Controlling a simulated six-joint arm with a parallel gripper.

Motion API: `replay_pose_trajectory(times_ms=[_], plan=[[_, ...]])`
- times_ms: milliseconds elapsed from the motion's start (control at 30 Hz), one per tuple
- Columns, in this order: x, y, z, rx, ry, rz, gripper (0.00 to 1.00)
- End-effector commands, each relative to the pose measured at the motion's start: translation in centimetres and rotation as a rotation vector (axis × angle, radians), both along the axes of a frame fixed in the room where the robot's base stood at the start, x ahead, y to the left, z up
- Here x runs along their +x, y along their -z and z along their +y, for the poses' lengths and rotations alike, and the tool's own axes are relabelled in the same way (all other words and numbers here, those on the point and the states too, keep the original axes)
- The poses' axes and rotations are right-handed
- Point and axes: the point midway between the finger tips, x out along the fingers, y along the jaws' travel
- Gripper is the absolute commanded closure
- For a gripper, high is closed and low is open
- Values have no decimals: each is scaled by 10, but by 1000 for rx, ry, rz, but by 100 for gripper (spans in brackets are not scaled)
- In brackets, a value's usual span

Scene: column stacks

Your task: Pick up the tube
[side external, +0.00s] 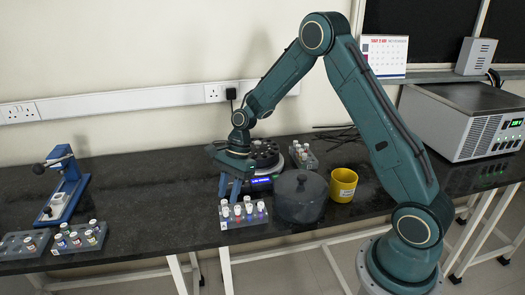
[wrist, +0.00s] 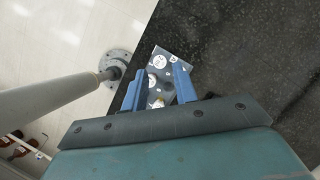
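A grey rack (side external: 240,221) of several capped tubes stands near the front edge of the black bench, and the tubes (side external: 249,208) have pale caps and coloured bodies. My gripper (side external: 229,192) points down just behind and above the rack's left part, its blue fingers apart. In the wrist view my gripper (wrist: 158,70) is open, with a white-capped tube (wrist: 158,62) showing between the fingers. The rack (wrist: 162,50) is partly hidden by the fingers and gripper body. I cannot tell whether a finger touches a tube.
A dark round device (side external: 262,181) with a lit display is behind my gripper. A grey lidded pot (side external: 300,198) and a yellow mug (side external: 343,185) stand right of the rack. Another tube rack (side external: 304,156) is behind. More racks (side external: 78,239) and a blue stand (side external: 66,190) are left. The bench between is clear.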

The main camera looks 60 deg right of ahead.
Motion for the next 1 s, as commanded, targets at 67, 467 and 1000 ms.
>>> replay_pose_trajectory(times_ms=[67,467,1000], plan=[[-1,8,2,0,-2,5,71],[0,43,15,0,-1,3,71],[0,43,15,0,-1,1,77]])
